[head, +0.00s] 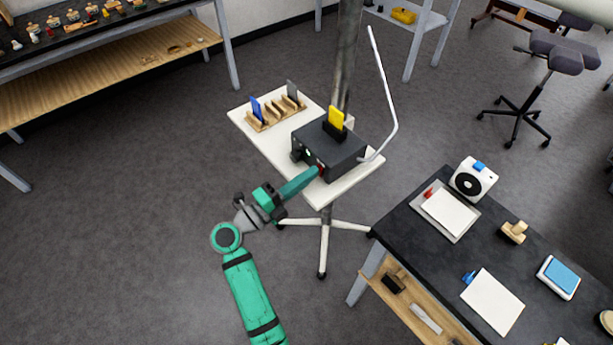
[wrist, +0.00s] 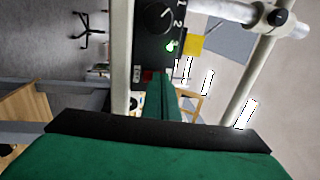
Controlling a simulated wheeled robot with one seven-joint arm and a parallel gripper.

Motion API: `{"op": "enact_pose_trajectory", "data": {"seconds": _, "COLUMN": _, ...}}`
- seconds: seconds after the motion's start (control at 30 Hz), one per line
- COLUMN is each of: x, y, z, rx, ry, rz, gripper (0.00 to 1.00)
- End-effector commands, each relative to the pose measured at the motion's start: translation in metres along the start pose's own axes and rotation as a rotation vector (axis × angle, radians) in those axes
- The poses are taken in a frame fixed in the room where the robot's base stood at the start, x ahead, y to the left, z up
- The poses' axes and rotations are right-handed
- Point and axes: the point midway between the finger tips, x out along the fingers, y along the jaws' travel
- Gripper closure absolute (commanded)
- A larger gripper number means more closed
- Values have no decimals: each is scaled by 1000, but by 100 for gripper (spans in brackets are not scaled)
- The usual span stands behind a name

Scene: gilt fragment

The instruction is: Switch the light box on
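The dark box (head: 340,152), which looks like the light box, stands on a small white stand top (head: 262,142) with a yellow card upright in its top. Its front panel (wrist: 150,48) shows in the wrist view with a dial marked 1 and 2, a bright green spot (wrist: 170,46) and a red switch (wrist: 148,75). My gripper (head: 317,171) is at the box's front, its green fingers together with nothing seen between them. In the wrist view the fingertips (wrist: 160,76) are right beside the red switch and partly cover it; I cannot tell whether they touch it.
A wooden rack (head: 277,112) with a blue and a grey card stands behind the box on the left. A thin white bent rod (head: 388,85) rises at its right. A dark table (head: 448,262) with papers is at the lower right. Floor at the left is clear.

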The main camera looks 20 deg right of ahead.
Motion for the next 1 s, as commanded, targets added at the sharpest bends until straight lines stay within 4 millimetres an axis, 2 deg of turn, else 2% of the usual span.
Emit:
{"op": "enact_pose_trajectory", "data": {"seconds": 0.1, "x": 5, "y": -1, "z": 1, "rx": 4, "ry": -1, "rz": -1, "gripper": 100}}
{"op": "enact_pose_trajectory", "data": {"seconds": 0.27, "x": -1, "y": -4, "z": 1, "rx": 4, "ry": 1, "rz": -2, "gripper": 100}}
{"op": "enact_pose_trajectory", "data": {"seconds": 0.47, "x": -30, "y": -12, "z": 3, "rx": 2, "ry": 2, "rz": -3, "gripper": 100}}
{"op": "enact_pose_trajectory", "data": {"seconds": 0.8, "x": -95, "y": -33, "z": 3, "rx": 1, "ry": 6, "rz": -2, "gripper": 100}}
{"op": "enact_pose_trajectory", "data": {"seconds": 1.0, "x": -120, "y": -41, "z": 3, "rx": 1, "ry": 5, "rz": -1, "gripper": 100}}
